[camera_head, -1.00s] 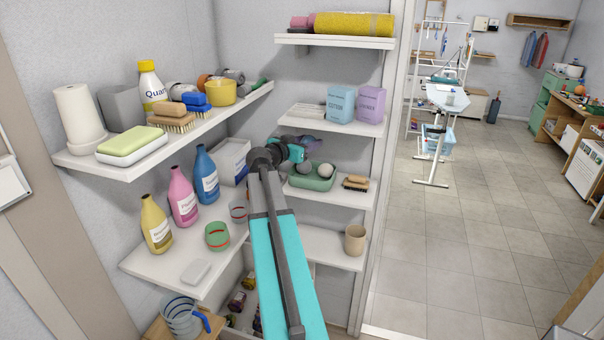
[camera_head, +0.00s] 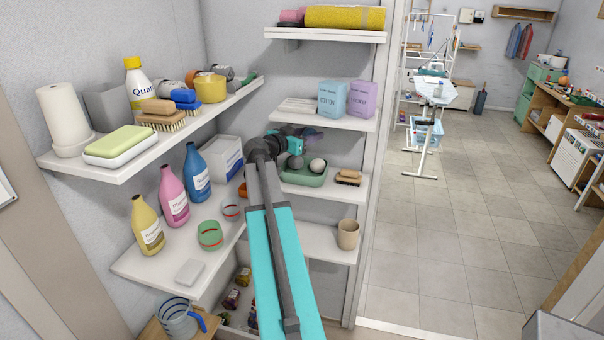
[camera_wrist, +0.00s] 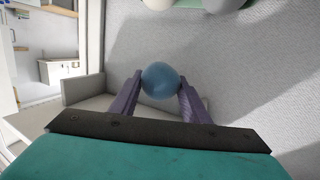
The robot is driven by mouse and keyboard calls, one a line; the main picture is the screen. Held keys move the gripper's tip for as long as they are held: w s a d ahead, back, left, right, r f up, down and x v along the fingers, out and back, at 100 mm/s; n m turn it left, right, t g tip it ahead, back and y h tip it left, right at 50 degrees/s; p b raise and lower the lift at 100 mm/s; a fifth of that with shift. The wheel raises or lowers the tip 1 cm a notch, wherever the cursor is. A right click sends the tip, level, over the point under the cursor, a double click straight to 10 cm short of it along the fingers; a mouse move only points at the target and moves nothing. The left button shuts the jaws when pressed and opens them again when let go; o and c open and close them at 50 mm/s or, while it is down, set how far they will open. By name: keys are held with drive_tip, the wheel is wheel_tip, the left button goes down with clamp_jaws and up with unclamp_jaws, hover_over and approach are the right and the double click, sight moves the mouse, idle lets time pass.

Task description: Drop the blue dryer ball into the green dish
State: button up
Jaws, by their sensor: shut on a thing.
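The blue dryer ball (camera_wrist: 161,80) sits between the two purple fingers of my gripper (camera_wrist: 160,92) in the wrist view. My gripper is shut on it. In the head view my gripper (camera_head: 312,136) is above the green dish (camera_head: 304,181), near the back of the shelf, and the ball is hard to make out there. The green dish stands on the middle right shelf. It holds a grey ball (camera_head: 295,162) and a white ball (camera_head: 318,165). My arm hides the dish's left side.
A brush (camera_head: 348,178) lies right of the dish. Above are a shelf (camera_head: 340,121) with a blue box (camera_head: 331,99) and a purple box (camera_head: 362,98). A beige cup (camera_head: 348,234) stands on the shelf below. Bottles (camera_head: 173,195) stand at the left.

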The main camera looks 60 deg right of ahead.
drive_tip(key=shift+f, duration=2.75)
drive_tip(key=o, duration=1.2)
drive_tip(key=shift+a+b, duration=0.15)
drive_tip(key=shift+b, duration=0.15)
drive_tip(key=w+a+r+b, duration=0.1)
drive_tip(key=a+b, duration=0.4)
drive_tip(key=a, duration=0.8)
drive_tip(key=shift+a+r, duration=0.15)
drive_tip(key=shift+r, duration=0.4)
drive_tip(key=shift+w, duration=0.1)
